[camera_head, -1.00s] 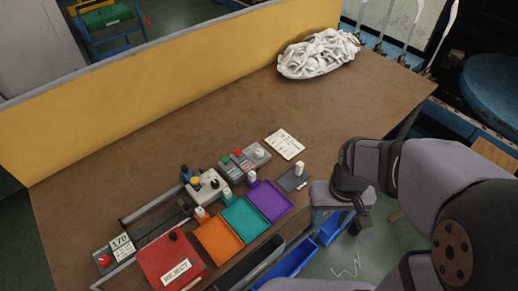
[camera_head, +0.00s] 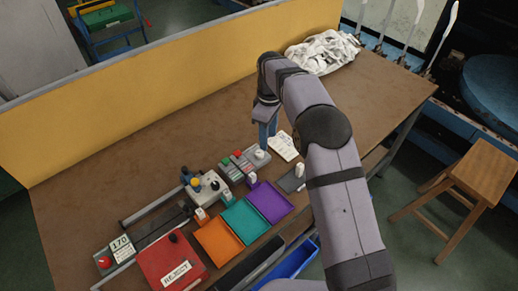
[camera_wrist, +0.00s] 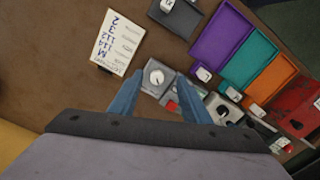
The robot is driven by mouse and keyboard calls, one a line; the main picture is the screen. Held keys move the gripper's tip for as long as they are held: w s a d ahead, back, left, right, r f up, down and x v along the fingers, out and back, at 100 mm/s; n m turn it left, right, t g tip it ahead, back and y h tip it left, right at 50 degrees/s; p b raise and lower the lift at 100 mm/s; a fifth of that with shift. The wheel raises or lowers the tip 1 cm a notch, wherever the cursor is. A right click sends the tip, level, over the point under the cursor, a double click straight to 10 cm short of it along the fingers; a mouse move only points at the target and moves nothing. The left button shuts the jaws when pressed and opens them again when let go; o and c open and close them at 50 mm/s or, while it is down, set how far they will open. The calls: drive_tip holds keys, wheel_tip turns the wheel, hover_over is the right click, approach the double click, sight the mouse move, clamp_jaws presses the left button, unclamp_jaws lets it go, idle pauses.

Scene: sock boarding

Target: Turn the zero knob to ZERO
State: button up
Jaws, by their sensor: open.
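A round white knob (camera_head: 260,154) stands on the right end of a grey control box (camera_head: 241,164) that also has a green and a red button. It is probably the zero knob, but its label is unreadable. In the wrist view the knob (camera_wrist: 157,77) has a dark mark on its face and lies between my fingertips. My gripper (camera_head: 264,145) points down just above the knob with its blue fingers apart and empty. In the wrist view my gripper (camera_wrist: 159,78) straddles the knob; whether the fingers touch it is unclear.
A printed card (camera_head: 284,146) lies just right of the box. Purple (camera_head: 268,201), teal (camera_head: 245,222) and orange (camera_head: 217,242) trays and a red REJECT box (camera_head: 172,262) line the front. White socks (camera_head: 322,52) are heaped at the back. The brown table behind the box is clear.

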sight(259, 153)
drive_tip(key=shift+w+a+f+n, duration=0.25)
drive_tip(key=shift+a+n, duration=0.05)
drive_tip(key=shift+a, duration=0.2)
drive_tip(key=shift+w+a+f+n, duration=0.2)
drive_tip(key=shift+a+f+n, duration=0.1)
drive_tip(key=shift+a, duration=0.25)
drive_tip(key=shift+w+a+f+n, duration=0.2)
drive_tip(key=shift+w+a+n, duration=0.1)
drive_tip(key=shift+a, duration=0.2)
drive_tip(key=shift+f+p, duration=1.2)
drive_tip(key=shift+f, duration=2.45)
drive_tip(key=c, duration=1)
